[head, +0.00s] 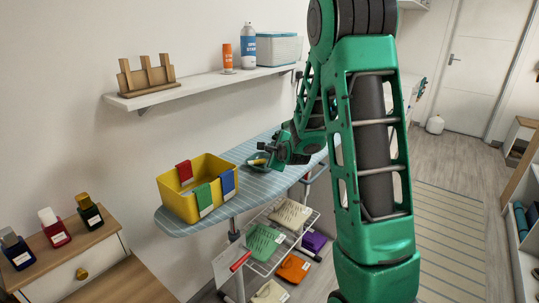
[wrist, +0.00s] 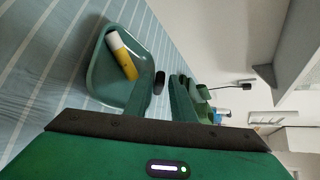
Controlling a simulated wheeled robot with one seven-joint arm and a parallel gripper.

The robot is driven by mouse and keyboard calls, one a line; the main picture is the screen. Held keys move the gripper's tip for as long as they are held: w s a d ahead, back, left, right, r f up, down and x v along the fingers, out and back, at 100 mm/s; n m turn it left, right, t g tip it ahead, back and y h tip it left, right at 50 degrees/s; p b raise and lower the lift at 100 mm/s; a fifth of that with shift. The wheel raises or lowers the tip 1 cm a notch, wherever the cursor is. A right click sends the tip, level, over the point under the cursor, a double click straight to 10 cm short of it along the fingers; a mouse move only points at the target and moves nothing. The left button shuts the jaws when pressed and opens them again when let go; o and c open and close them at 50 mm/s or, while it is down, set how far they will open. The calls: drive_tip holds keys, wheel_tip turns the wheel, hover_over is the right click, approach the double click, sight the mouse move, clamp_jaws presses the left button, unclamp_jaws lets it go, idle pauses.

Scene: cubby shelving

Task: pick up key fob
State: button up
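My gripper (head: 264,153) is low over the ironing board, at a small teal tray (head: 250,166). In the wrist view the tray (wrist: 97,78) holds a yellow and white cylinder (wrist: 123,56). A small black rounded object (wrist: 158,82) shows just beside the tray's rim; I cannot tell whether it is the key fob or part of my gripper. No other thing looks like a key fob. The green gripper body fills the bottom of the wrist view, and the finger opening is not clear.
A yellow bin (head: 182,203) with coloured cards over its rim stands on the striped ironing board (head: 166,222). A wall shelf (head: 190,88) hangs above. A wire rack (head: 262,262) with folded items is below. Bottles stand on a wooden cabinet (head: 70,262) at left.

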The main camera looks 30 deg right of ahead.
drive_tip(key=shift+w+f, duration=0.1)
clamp_jaws()
drive_tip(key=shift+r, duration=0.45)
drive_tip(key=r, duration=0.4)
drive_tip(key=shift+a, duration=0.3)
drive_tip(key=s+a+r, duration=0.3)
drive_tip(key=a+r, duration=0.3)
drive_tip(key=a, duration=0.4)
drive_tip(key=shift+a, duration=0.3)
drive_tip(key=shift+w+a+r, duration=0.1)
